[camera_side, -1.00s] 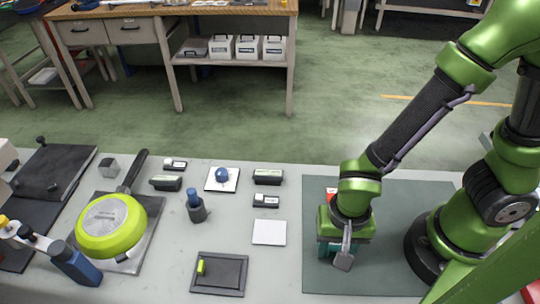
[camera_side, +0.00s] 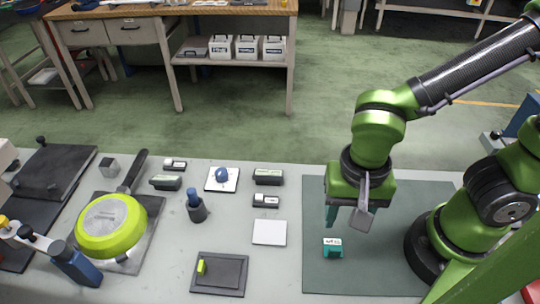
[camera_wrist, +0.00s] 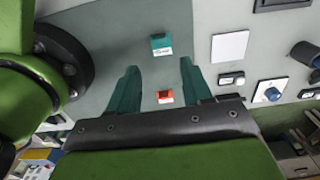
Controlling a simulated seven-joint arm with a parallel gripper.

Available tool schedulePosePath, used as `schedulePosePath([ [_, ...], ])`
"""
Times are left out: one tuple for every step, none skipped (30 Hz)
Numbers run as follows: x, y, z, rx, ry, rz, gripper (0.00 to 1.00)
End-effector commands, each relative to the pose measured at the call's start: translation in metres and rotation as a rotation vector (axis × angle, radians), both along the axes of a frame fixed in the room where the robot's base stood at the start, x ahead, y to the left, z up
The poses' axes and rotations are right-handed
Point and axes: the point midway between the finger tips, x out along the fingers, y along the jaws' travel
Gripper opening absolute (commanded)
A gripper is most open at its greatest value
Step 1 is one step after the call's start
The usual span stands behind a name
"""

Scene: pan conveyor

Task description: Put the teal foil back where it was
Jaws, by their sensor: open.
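The teal foil, a small teal block with a white label (camera_side: 332,248), lies on the dark green mat (camera_side: 400,270), near its left edge. It also shows in the wrist view (camera_wrist: 161,43), beyond the fingertips. My gripper (camera_side: 345,221) is above the mat, raised clear of the block. A red-orange block with a white label (camera_wrist: 165,96) lies on the mat nearer the gripper in the wrist view. In the side view my gripper seems to hide it.
A white square plate (camera_side: 269,232) lies left of the mat. A dark tray (camera_side: 240,262) holds a small yellow-green piece (camera_side: 201,267). The mat's front part is clear.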

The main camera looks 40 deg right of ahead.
Motion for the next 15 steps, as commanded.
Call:
schedulePosePath([
  [0.000, 0.000, 0.005, 0.002, -0.002, -0.001, 0.49],
  [0.000, 0.000, 0.008, 0.001, -0.001, -0.001, 0.49],
  [0.000, 0.000, 0.010, 0.001, -0.003, -0.001, 0.49],
  [0.001, -0.001, 0.012, 0.004, -0.004, 0.000, 0.49],
  [0.003, -0.002, 0.015, 0.009, -0.006, 0.002, 0.49],
  [0.006, -0.005, 0.018, 0.023, -0.015, 0.009, 0.49],
  [0.010, -0.008, 0.022, 0.039, -0.026, 0.016, 0.49],
  [0.014, -0.012, 0.026, 0.057, -0.040, 0.028, 0.49],
  [0.022, -0.019, 0.033, 0.086, -0.070, 0.049, 0.49],
  [0.028, -0.026, 0.039, 0.109, -0.098, 0.067, 0.49],
  [0.035, -0.034, 0.046, 0.130, -0.132, 0.089, 0.49],
  [0.044, -0.045, 0.056, 0.155, -0.186, 0.121, 0.49],
  [0.049, -0.054, 0.063, 0.168, -0.229, 0.146, 0.49],
  [0.055, -0.063, 0.070, 0.175, -0.274, 0.172, 0.49],
  [0.061, -0.075, 0.079, 0.178, -0.337, 0.208, 0.49],
])
